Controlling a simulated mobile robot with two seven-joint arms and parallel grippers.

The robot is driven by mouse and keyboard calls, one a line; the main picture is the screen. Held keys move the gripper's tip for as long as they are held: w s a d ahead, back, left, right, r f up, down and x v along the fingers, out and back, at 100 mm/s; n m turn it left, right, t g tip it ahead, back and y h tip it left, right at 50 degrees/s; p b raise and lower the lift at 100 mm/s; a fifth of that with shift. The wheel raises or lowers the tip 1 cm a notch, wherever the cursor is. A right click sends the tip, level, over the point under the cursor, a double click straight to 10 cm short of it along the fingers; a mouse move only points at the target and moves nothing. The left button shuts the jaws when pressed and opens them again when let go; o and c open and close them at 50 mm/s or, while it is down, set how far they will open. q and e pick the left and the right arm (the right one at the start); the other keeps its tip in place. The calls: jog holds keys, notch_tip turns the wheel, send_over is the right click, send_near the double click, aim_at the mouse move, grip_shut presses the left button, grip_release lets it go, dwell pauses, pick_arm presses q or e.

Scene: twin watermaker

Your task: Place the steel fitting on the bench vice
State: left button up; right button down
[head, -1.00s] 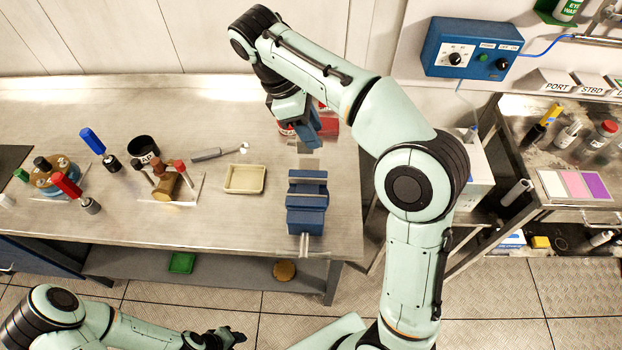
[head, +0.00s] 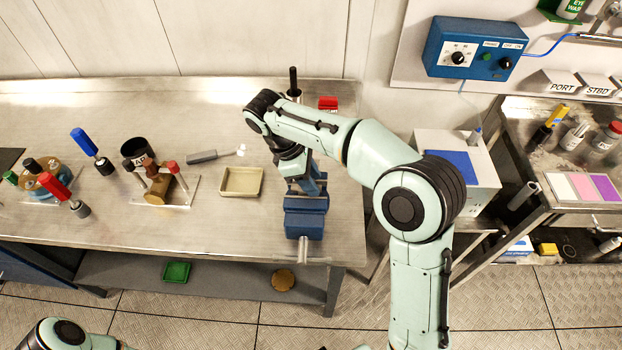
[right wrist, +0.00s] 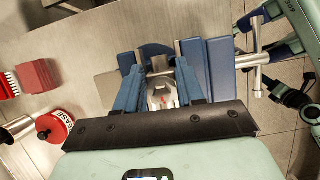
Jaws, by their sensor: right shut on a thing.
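The steel fitting (right wrist: 160,96) is a silver piece with a small red mark, held between the blue fingers of my right gripper (right wrist: 160,88) in the right wrist view. In the head view my right gripper (head: 310,186) is at the back end of the blue bench vice (head: 304,222), and the fitting is hidden there. The vice (right wrist: 221,68) also shows in the right wrist view, just beyond the fingers. I cannot tell whether the fitting touches it. My left gripper is out of view.
A beige tray (head: 241,182) lies left of the vice. The vice is near the bench's right end.

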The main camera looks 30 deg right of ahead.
aim_at(291, 185)
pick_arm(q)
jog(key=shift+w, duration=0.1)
pick_arm(e)
jog(key=shift+w+r, duration=0.1)
jog(key=shift+f, duration=0.2)
jog(key=c, duration=0.7)
grip_release()
jog(key=shift+r, duration=0.1)
pick_arm(q)
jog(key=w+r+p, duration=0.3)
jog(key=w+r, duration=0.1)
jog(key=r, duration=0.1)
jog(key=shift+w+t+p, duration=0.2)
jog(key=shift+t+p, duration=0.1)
jog(key=shift+p, duration=0.05)
pick_arm(e)
jog(key=v, duration=1.2)
jog(key=shift+w+r, duration=0.1)
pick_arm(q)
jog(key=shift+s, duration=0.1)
